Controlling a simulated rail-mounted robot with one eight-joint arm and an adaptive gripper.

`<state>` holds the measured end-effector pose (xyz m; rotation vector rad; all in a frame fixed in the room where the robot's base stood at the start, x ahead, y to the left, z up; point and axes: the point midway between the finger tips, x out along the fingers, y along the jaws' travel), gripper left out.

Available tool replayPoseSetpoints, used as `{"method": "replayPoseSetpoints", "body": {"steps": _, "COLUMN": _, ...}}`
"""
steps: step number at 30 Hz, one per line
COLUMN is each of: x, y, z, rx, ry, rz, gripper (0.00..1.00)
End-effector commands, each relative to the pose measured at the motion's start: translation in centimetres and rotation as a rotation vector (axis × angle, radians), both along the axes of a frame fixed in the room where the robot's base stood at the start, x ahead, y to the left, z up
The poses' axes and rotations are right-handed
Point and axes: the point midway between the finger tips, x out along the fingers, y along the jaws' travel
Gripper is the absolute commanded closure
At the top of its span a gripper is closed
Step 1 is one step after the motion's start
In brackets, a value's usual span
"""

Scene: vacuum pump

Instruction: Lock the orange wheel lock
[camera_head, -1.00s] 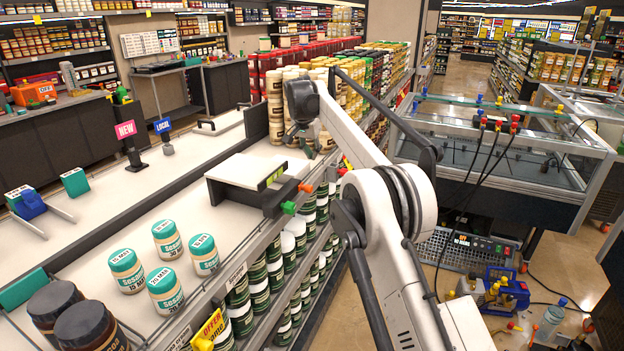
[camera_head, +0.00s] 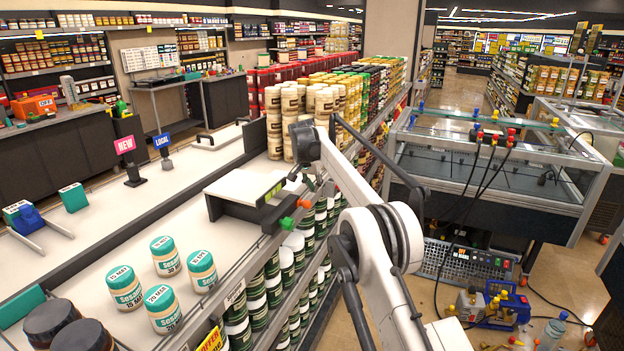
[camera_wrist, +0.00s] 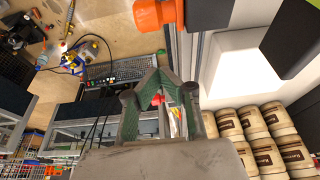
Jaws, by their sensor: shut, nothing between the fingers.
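The orange wheel lock (camera_head: 304,203) shows in the head view as a small orange knob on the shelf's edge rail, beside a green knob. In the wrist view an orange rounded part (camera_wrist: 155,14), which looks like the same knob, is at the top edge and partly cut off. My gripper (camera_wrist: 160,76) has green fingers that meet at their tips, with nothing between them. The tips are below the orange part in the picture, with a visible gap. In the head view the gripper is small and partly hidden near the white box on the shelf.
A white box-like unit (camera_head: 242,187) stands on the shelf edge. Cream jars (camera_head: 290,105) are stacked behind it, and teal-lidded jars (camera_head: 126,289) stand at the front left. A glass-topped freezer (camera_head: 490,165) is at the right. A blue-and-yellow pump (camera_head: 497,306) sits on the floor.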

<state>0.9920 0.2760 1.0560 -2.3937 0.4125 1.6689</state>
Motion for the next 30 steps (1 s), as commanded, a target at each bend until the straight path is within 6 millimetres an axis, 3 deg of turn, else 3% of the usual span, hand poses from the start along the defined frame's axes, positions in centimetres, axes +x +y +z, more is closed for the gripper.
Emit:
{"method": "replayPoseSetpoints", "body": {"steps": 3, "x": 0.5, "y": -0.2, "z": -1.4, "rx": 0.000, "ry": 0.000, "rz": 0.000, "gripper": 1.00}}
{"method": "replayPoseSetpoints", "body": {"steps": 21, "x": -2.9, "y": 1.1, "z": -1.9, "rx": 0.000, "ry": 0.000, "rz": 0.000, "gripper": 1.00}}
{"method": "replayPoseSetpoints", "body": {"steps": 30, "x": -3.3, "y": 1.2, "z": -2.0, "rx": 0.000, "ry": 0.000, "rz": 0.000, "gripper": 1.00}}
